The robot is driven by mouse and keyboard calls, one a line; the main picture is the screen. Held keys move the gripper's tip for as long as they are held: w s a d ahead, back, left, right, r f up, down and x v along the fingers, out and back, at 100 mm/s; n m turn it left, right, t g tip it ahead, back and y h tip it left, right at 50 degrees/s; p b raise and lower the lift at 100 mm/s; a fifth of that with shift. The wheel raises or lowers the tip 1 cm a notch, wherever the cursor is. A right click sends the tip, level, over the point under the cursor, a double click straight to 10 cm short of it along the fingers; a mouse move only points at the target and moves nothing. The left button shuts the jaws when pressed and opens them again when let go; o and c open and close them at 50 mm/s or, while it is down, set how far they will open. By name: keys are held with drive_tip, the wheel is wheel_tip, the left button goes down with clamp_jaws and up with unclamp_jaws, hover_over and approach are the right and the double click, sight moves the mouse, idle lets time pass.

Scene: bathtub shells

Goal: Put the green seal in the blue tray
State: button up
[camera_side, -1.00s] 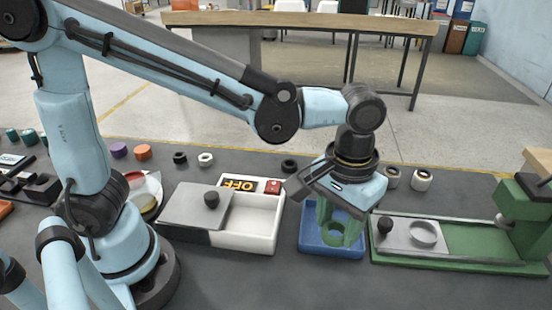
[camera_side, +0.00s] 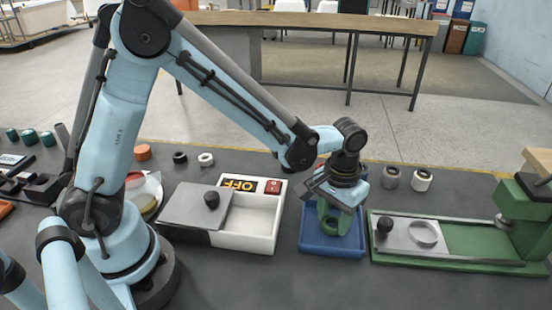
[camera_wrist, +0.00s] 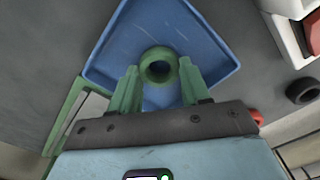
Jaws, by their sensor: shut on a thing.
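The green seal (camera_wrist: 159,65), a ring with a dark hole, sits between the green fingers of my gripper (camera_wrist: 160,82) in the wrist view. My gripper is shut on it. In the side view the seal (camera_side: 330,225) is partly hidden by the fingers. My gripper (camera_side: 334,219) points down over the blue tray (camera_side: 318,247). The seal lies within the tray's outline in both views; I cannot tell whether it touches the floor. The wrist view shows the tray (camera_wrist: 120,45) as a shallow square with raised rims.
A white box (camera_side: 262,235) with a grey sliding lid (camera_side: 190,207) stands left of the tray. A green fixture (camera_side: 470,240) with a grey plate stands close on the right. The dark table in front is clear.

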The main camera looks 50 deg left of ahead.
sight(333, 222)
drive_tip(key=shift+f, duration=0.25)
drive_tip(key=o, duration=1)
drive_tip(key=shift+r, duration=0.1)
wheel_tip(333, 222, up, 12)
drive_tip(key=f, duration=0.1)
drive_tip(key=shift+s+a+r+m+t, duration=0.2)
drive_tip(key=shift+s+a+r+t, duration=0.1)
drive_tip(key=shift+s+a+t, duration=1.4)
drive_tip(key=shift+s+a+r+m+t, duration=0.25)
drive_tip(key=shift+s+a+t, duration=0.45)
drive_tip(key=shift+s+a, duration=1.1)
drive_tip(key=shift+s+a+r+m+t, duration=0.15)
drive_tip(key=shift+s+a+r+t, duration=0.2)
drive_tip(key=shift+s+a+t, duration=1.45)
drive_tip(key=shift+w+a+g, duration=0.6)
drive_tip(key=shift+w+a, duration=0.1)
drive_tip(key=shift+w, duration=0.1)
